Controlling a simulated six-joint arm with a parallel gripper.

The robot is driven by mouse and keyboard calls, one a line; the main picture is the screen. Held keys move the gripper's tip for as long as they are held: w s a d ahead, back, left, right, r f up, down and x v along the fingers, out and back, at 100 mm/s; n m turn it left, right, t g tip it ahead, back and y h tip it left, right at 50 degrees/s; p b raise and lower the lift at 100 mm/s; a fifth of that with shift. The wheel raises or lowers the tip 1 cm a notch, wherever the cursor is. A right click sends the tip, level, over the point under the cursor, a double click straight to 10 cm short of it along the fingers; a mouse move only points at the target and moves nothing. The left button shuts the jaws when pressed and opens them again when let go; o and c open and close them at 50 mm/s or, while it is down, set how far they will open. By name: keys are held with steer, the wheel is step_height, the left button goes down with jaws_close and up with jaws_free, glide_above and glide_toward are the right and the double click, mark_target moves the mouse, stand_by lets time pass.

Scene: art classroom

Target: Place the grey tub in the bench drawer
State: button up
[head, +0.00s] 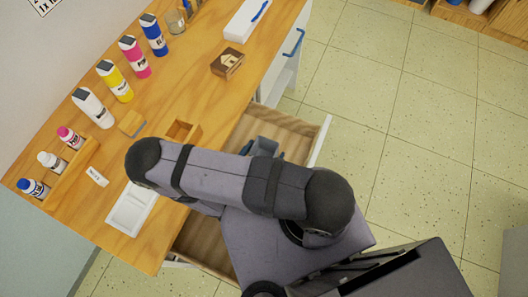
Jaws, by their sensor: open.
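The bench drawer (289,128) is pulled out from the wooden bench, and its pale wooden inside shows on both sides of my arm. My arm crosses over the drawer and the bench edge.
Paint bottles (119,80) line the bench's back, with small bottles in a wooden rack (72,172). A white tray (132,208), a small open wooden box (183,131) and a house-marked box (227,62) stand nearer the front edge. A blue handle (294,43) juts from the bench front.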

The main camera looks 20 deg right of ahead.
steer(key=shift+r, duration=0.2)
steer(key=v, duration=0.1)
steer(key=p+v, duration=0.1)
steer(key=v, duration=0.1)
steer(key=p+v, duration=0.1)
steer(key=v, duration=0.1)
steer(key=shift+a+r, duration=0.1)
steer(key=shift+r, duration=0.25)
step_height(320, 180, up, 6)
steer(key=p, duration=0.5)
steer(key=shift+p, duration=0.4)
steer(key=shift+r, duration=0.1)
steer(key=shift+w, duration=0.1)
